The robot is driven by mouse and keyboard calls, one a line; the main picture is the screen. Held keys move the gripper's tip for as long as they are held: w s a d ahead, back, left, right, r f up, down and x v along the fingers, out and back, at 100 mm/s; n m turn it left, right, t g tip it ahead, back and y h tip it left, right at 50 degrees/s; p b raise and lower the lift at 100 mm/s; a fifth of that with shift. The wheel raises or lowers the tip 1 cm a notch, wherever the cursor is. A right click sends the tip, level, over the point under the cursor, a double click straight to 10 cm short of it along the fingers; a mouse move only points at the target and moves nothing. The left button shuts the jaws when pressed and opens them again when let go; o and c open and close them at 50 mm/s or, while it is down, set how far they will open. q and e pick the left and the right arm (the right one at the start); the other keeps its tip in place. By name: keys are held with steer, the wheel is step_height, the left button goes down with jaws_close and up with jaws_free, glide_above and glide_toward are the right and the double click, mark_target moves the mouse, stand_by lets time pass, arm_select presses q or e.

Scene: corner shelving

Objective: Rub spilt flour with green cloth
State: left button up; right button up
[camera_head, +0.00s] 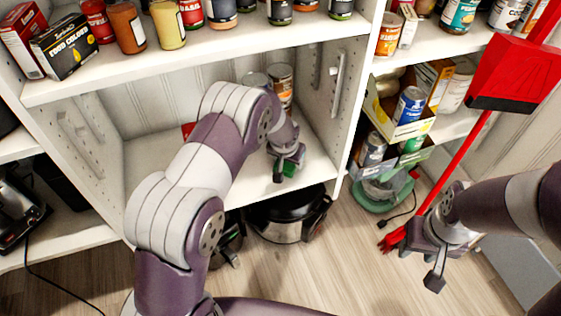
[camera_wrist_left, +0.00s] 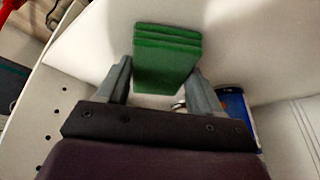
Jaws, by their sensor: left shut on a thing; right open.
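The folded green cloth (camera_wrist_left: 167,55) is between the fingers of my left gripper (camera_wrist_left: 160,72), which is shut on it. In the head view a small green part of the cloth (camera_head: 291,170) shows at my left gripper (camera_head: 284,175), over the front right of the white shelf board (camera_head: 145,165). I cannot tell whether the cloth touches the board. I cannot make out flour on the white board; my left arm hides part of it. My right gripper (camera_head: 418,266) is open in front of the lower right shelves, low over the floor.
Cans (camera_head: 280,82) stand at the back of this shelf. Bottles and boxes (camera_head: 68,46) line the shelf above. A black and silver cooker (camera_head: 287,215) is below. A red-handled dustpan (camera_head: 522,75) leans at right near my right arm. Cartons of cans (camera_head: 398,108) fill the right shelves.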

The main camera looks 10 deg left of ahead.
arm_select(q)
steer(key=shift+w+d, duration=0.25)
steer(key=shift+d, duration=0.1)
steer(key=shift+w+d+f+b, duration=0.2)
steer(key=shift+w+d+b, duration=0.45)
steer(key=shift+d, duration=0.4)
steer(key=shift+w+d+r+b, duration=0.1)
steer(key=shift+w+d+b, duration=0.05)
steer(key=shift+w+d, duration=0.6)
steer(key=shift+w+d+r+b, duration=0.15)
steer(key=shift+w+d, duration=0.3)
steer(key=shift+d, duration=0.5)
steer(key=shift+r+p, duration=0.15)
steer(key=shift+p, duration=0.2)
steer(key=shift+s+a+p, duration=0.55)
steer(key=shift+s+a, duration=0.1)
steer(key=shift+a, duration=0.3)
steer(key=shift+s+a, duration=0.35)
steer(key=shift+a, duration=0.15)
steer(key=shift+s+a+p, duration=0.6)
steer(key=shift+s+a, duration=0.05)
steer(key=shift+a, duration=0.35)
steer(key=shift+s+a+f, duration=0.3)
steer(key=shift+s+a, duration=0.05)
steer(key=shift+a, duration=0.15)
steer(key=shift+s+a+r+p, duration=0.1)
steer(key=shift+s+a+p, duration=0.75)
steer(key=shift+a, duration=0.4)
steer(key=shift+s+a, duration=0.2)
